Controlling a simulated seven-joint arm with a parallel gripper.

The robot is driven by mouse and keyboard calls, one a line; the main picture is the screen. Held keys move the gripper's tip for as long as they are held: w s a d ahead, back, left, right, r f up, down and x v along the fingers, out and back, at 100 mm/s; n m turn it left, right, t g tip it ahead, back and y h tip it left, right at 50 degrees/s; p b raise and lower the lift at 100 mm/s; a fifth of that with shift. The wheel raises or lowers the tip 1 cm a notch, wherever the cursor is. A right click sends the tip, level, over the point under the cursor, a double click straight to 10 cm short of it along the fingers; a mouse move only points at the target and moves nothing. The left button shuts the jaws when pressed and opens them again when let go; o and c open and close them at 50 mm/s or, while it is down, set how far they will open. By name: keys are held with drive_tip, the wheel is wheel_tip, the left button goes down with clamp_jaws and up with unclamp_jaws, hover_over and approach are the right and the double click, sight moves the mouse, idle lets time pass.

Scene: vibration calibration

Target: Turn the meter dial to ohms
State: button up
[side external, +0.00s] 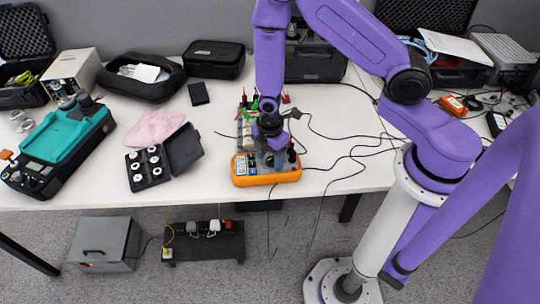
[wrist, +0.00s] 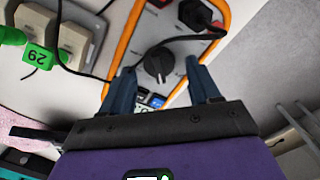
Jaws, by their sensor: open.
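The meter (side external: 266,180) is an orange-edged box with a light face. It lies at the front edge of the white table in the side view. In the wrist view its orange rim (wrist: 124,45) runs down the left. Its black dial (wrist: 159,62) sits in the middle of the face. My gripper (wrist: 163,78) is open over the meter, with one blue finger on each side and the dial between and just beyond the tips. I cannot tell whether a finger touches the dial. The display (wrist: 146,104) is partly hidden by my gripper. In the side view my gripper (side external: 268,150) covers the dial.
Black and red plugs (wrist: 195,14) sit in the meter's far end, with a black cable crossing near the dial. A socket block (wrist: 72,40) with a green tag lies beside it. A case of weights (side external: 150,165) is to the left. Loose cables (side external: 345,150) lie right.

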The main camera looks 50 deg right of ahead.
drive_tip(key=c, duration=1)
drive_tip(key=m, duration=0.4)
drive_tip(key=shift+w+m, duration=0.15)
drive_tip(key=shift+m, duration=0.15)
drive_tip(key=m, duration=0.3)
drive_tip(key=shift+w+d+m, duration=0.1)
drive_tip(key=shift+m, duration=0.3)
drive_tip(key=m, duration=0.4)
drive_tip(key=shift+d, duration=0.1)
drive_tip(key=shift+w+d+m, duration=0.1)
drive_tip(key=shift+m, duration=1.6)
